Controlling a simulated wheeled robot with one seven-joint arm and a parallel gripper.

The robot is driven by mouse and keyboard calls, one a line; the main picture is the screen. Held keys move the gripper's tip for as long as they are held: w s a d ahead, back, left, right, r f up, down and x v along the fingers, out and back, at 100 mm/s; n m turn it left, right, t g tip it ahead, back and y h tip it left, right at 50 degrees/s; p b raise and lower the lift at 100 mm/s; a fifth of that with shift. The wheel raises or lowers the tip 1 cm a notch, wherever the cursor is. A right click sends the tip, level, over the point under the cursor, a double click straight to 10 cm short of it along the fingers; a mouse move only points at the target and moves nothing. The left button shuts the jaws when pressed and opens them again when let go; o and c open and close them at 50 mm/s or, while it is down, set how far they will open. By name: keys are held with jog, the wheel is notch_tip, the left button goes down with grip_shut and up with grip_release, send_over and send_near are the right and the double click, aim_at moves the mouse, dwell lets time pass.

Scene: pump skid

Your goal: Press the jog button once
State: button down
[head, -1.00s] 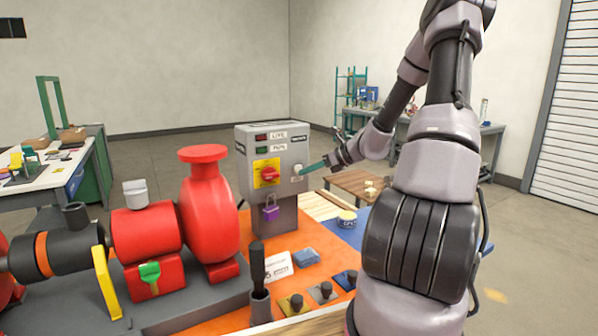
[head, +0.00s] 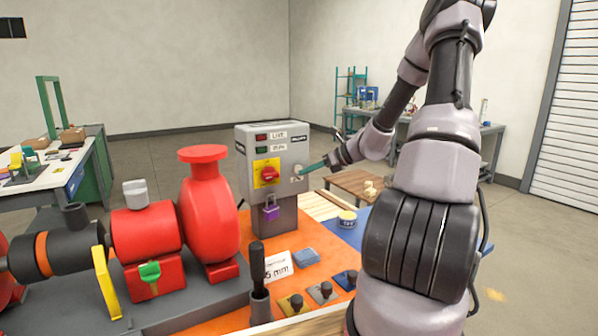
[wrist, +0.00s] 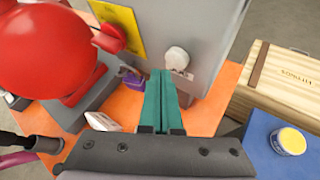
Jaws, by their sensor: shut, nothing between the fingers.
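The grey control box (head: 272,150) stands at the middle of the head view, with a red rotary switch on a yellow plate (head: 267,174). The jog button (head: 298,169) is a small pale round knob on the box's face, right of the switch. In the wrist view the button (wrist: 177,58) shows as a whitish round cap just beyond the fingertips. My gripper (head: 303,173) is shut and empty, its teal fingers pointing at the box face beside the button. The fingers (wrist: 161,74) lie together in the wrist view; whether they touch the button I cannot tell.
A purple padlock (head: 271,208) hangs below the switch. A red pump (head: 208,210) stands left of the box. A wooden crate (wrist: 282,85) and a yellow-lidded tin (wrist: 291,140) on a blue mat lie to the right in the wrist view.

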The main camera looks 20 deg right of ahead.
jog(key=shift+w, duration=0.1)
dwell(0.5)
jog(key=shift+w+a, duration=0.1)
jog(key=shift+w, duration=0.2)
jog(key=shift+w+a, duration=0.1)
jog(key=shift+w, duration=0.35)
dwell(0.6)
dwell(0.3)
jog(key=shift+s+d, duration=0.2)
jog(key=shift+s, duration=0.7)
jog(key=shift+s+d, duration=0.25)
jog(key=shift+s, duration=1)
jog(key=shift+s+d, duration=0.2)
jog(key=shift+s, duration=1)
